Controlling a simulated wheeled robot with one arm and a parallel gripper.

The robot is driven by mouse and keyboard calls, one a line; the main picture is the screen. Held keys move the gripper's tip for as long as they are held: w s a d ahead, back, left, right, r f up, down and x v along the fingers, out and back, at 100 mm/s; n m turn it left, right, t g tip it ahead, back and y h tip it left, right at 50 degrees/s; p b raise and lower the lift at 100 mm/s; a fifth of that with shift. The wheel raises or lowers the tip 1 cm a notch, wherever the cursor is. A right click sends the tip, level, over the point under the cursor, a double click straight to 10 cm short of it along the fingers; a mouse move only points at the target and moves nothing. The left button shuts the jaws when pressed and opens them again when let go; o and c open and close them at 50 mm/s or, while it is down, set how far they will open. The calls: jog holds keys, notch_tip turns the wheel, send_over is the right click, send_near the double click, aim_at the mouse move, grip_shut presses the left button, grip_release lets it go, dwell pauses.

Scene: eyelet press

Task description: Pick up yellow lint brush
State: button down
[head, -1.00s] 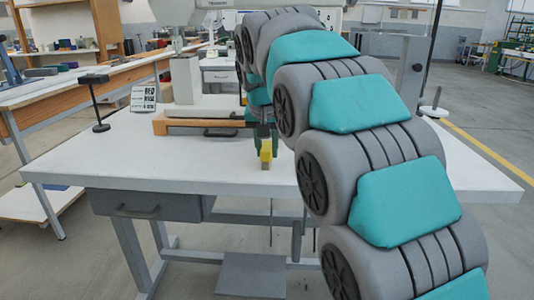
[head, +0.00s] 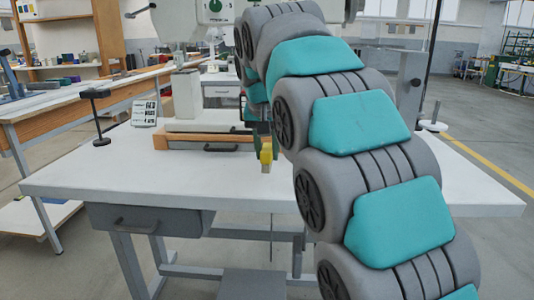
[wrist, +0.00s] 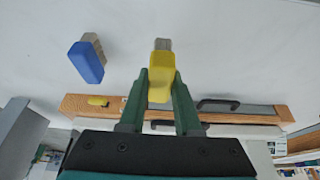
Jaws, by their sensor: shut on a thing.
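The yellow lint brush (wrist: 160,77) is between the two green fingers of my gripper (wrist: 160,95) in the wrist view. The fingers press on its sides, and its pale bristle end points away from my gripper. In the head view the brush (head: 266,155) hangs below my gripper (head: 263,136), over the white table (head: 180,190). My arm hides part of the gripper there. I cannot tell how high the brush is above the tabletop.
A blue brush (wrist: 86,62) lies on the table to the left in the wrist view. A wooden-edged unit with dark handles (head: 205,142) stands behind my gripper. A black stand (head: 101,138) and a small sign (head: 145,112) are to the left. The front left tabletop is clear.

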jog(key=s+r+b, duration=0.1)
jog(key=s, duration=1.4)
jog(key=shift+d+r, duration=0.15)
jog(key=shift+d, duration=0.25)
jog(key=c, duration=1.2)
grip_release()
grip_shut()
